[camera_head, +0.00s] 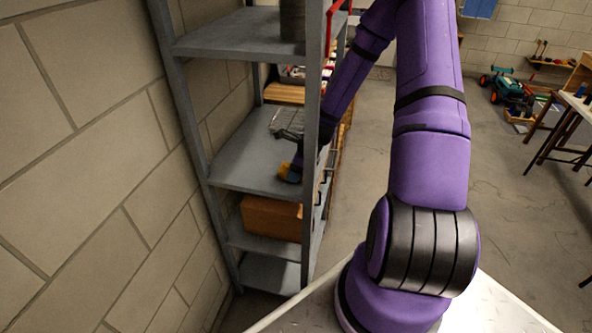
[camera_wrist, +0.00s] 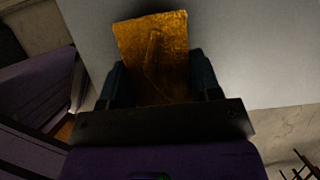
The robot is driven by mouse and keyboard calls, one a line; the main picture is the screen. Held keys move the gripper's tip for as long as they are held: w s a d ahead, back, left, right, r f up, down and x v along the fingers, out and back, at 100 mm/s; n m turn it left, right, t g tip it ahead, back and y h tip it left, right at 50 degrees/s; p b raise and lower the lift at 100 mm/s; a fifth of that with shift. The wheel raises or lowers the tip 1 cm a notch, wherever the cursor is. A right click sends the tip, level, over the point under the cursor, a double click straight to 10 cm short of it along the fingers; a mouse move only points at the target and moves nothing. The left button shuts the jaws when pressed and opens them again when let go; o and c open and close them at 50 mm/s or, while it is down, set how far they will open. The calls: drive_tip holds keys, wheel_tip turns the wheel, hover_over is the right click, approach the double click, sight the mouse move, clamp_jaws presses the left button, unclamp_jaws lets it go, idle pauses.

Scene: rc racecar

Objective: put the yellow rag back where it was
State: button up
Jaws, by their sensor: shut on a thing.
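The yellow rag (camera_wrist: 152,50) is between the fingers of my gripper (camera_wrist: 163,85) in the wrist view. It looks like a folded, orange-yellow block with a crease. In the head view the rag (camera_head: 284,169) shows as a small yellow patch at my gripper (camera_head: 292,172), by the right side of the middle shelf (camera_head: 240,165). My gripper is shut on the rag. The grey shelf surface (camera_wrist: 235,50) fills the background behind the rag in the wrist view. I cannot tell whether the rag touches the shelf.
The grey metal rack has an upright post (camera_head: 313,120) close to my arm. A wire basket (camera_head: 287,120) stands farther back on the middle shelf. A brown box (camera_head: 271,217) sits on the shelf below. The front part of the middle shelf is bare. A block wall (camera_head: 80,150) is at left.

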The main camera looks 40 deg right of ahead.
drive_tip(key=shift+f, duration=0.1)
drive_tip(key=o, duration=1.1)
drive_tip(key=shift+c, duration=0.2)
drive_tip(key=v, duration=1.2)
